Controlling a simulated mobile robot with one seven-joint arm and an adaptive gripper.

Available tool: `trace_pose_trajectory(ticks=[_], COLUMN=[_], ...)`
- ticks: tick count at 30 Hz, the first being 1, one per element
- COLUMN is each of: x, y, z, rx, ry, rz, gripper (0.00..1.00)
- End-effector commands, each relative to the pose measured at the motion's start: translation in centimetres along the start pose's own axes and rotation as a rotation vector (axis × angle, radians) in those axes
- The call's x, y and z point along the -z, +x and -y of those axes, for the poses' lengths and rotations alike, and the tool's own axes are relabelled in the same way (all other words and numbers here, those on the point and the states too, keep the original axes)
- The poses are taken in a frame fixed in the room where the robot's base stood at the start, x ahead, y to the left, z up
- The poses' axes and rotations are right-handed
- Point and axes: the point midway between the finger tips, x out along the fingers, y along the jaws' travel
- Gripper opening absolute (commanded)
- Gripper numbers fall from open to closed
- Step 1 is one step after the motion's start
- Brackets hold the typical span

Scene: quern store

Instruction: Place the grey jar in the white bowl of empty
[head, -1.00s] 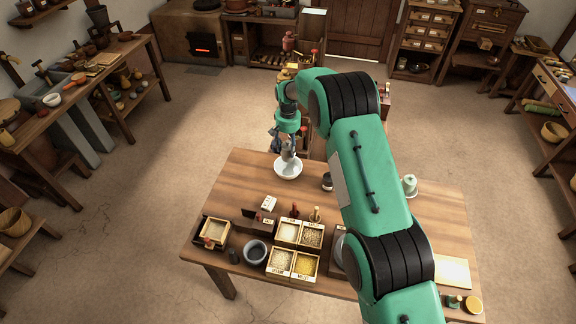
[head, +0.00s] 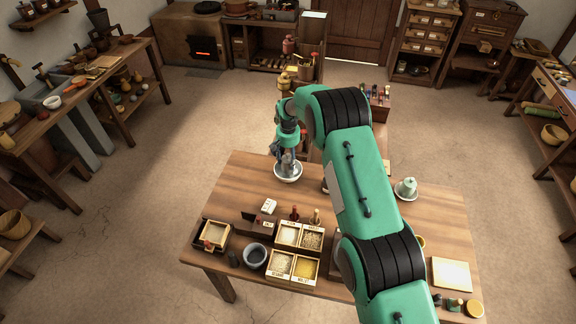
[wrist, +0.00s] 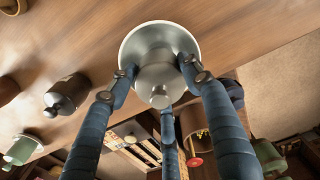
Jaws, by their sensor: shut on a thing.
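The grey jar (wrist: 158,68), with a round knob on its lid, is between the fingers of my gripper (wrist: 160,82) in the wrist view. The white bowl (wrist: 129,48) lies right behind the jar, its rim showing around it. In the head view the bowl (head: 288,178) stands near the table's far left edge, with my gripper (head: 287,160) pointing down over it, shut on the jar. The jar is low, within the bowl's outline. Whether its base touches the bowl is hidden.
A dark lidded jar (wrist: 66,94) stands on the table beside the bowl. Seed boxes (head: 292,265) and a grey bowl (head: 255,256) sit nearer the front. The table left of the white bowl is clear.

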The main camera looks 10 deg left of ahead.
Motion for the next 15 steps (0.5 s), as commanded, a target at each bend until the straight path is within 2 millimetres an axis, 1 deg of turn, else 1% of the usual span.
trace_pose_trajectory(ticks=[9,15], x=[0.0,0.0], y=[2.9,3.4], z=[0.0,0.0], rx=[0.000,0.000], ry=[0.000,0.000], rz=[0.001,-0.001], gripper=[0.10,0.10])
